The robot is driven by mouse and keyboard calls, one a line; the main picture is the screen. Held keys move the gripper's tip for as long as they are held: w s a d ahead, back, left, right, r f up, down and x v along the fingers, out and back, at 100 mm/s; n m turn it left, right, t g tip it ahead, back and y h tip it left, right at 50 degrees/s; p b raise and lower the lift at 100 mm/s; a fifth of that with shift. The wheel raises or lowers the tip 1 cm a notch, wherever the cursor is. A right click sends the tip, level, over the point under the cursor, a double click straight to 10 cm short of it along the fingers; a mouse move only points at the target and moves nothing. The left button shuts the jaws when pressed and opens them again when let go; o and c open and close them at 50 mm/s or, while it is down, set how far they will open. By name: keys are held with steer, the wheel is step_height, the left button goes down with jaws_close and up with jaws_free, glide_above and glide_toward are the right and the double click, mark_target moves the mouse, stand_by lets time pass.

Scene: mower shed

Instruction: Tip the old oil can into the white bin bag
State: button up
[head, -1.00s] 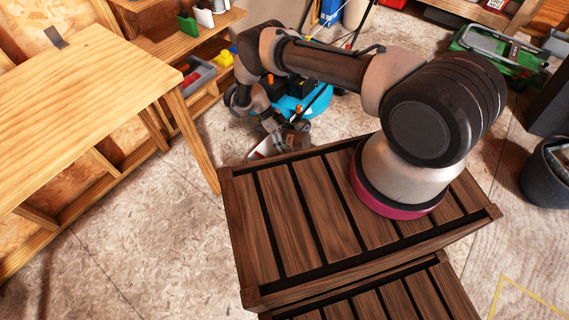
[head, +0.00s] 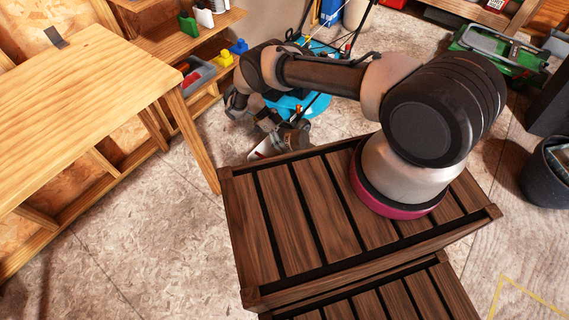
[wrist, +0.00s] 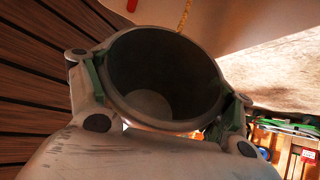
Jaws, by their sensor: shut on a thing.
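My gripper (wrist: 166,97) is shut on a dark grey, open-mouthed can (wrist: 115,92), one jaw on each side in the wrist view. Its round mouth faces the camera and its inside looks dark, with a paler disc at the bottom. In the head view my gripper (head: 283,132) hangs low beyond the far left edge of the wooden deck, and the can is mostly hidden. A small white patch shows below the gripper, too hidden to name. I cannot make out the white bin bag for certain; a smooth pale surface fills the upper right of the wrist view.
My arm stands on a slatted wooden deck (head: 300,215). A blue mower (head: 297,103) is behind the gripper. A wooden bench (head: 85,95) and shelves are at left, a green machine (head: 497,52) and dark bucket (head: 548,172) at right. Floor between bench and deck is clear.

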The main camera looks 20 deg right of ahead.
mark_target(295, 144)
steer(key=shift+s+d+r, duration=0.1)
steer(key=shift+d+r, duration=0.05)
steer(key=shift+s+d+t+y, duration=0.2)
steer(key=shift+d+t+y, duration=0.05)
steer(key=shift+t+y, duration=0.4)
steer(key=shift+f, duration=0.2)
steer(key=shift+s+d+t+y+b, duration=0.4)
steer(key=shift+t+y, duration=0.15)
steer(key=shift+y, duration=0.2)
steer(key=t+y, duration=0.1)
steer(key=d+f+t+y+b, duration=0.1)
steer(key=shift+s+y, duration=0.3)
steer(key=shift+s, duration=0.1)
steer(key=shift+s+d+f+t+y+b, duration=0.4)
steer(key=shift+s+d+t+y, duration=0.15)
steer(key=shift+d+t+y, duration=0.2)
steer(key=shift+f+y, duration=0.1)
steer(key=shift+y, duration=0.15)
steer(key=shift+s+d+f+n+t+y+b, duration=0.1)
steer(key=shift+d+f+n+t+y+b, duration=0.15)
steer(key=shift+t+y+b, duration=0.25)
